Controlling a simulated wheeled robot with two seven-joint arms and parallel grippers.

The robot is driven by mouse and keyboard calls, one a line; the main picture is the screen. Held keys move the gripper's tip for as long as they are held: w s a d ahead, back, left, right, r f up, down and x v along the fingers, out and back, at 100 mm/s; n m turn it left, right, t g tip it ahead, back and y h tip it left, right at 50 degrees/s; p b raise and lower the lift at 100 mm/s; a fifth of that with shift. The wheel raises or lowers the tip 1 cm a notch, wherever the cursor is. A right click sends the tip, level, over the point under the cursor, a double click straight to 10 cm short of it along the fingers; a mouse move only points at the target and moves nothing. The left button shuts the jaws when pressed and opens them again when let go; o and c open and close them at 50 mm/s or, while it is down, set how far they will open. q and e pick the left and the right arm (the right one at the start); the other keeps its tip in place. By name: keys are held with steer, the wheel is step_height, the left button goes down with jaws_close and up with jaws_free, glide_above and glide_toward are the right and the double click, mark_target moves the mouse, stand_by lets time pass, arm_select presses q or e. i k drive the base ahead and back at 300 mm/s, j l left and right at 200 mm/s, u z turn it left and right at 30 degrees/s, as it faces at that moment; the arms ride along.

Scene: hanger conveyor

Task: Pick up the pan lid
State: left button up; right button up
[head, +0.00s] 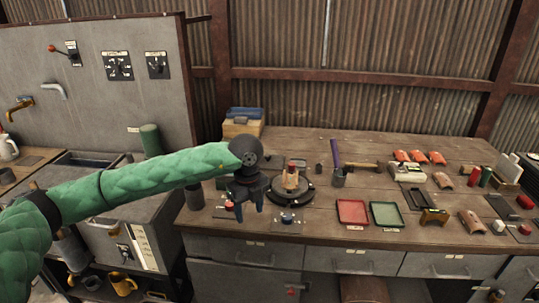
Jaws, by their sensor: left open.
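My left gripper (250,208) hangs over the left part of the wooden workbench (330,147), fingers pointing down and apart, with nothing seen between them. Just to its right, a round dark disc (306,197) lies on the bench with a pale, orange-topped object (291,181) at its middle. I cannot tell whether this is the pan lid, and no other thing is clearly a pan lid. The gripper and wrist may hide part of the bench behind them. My right gripper is not in view.
A red button (228,205) and a blue button (288,217) sit near the front edge. A red tray (352,213) and a green tray (386,214) lie to the right. A blue bin on a wooden box (242,128) stands behind. Several tools and parts crowd the right side.

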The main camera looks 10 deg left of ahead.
mark_target(268, 161)
steer(key=i, duration=1.45)
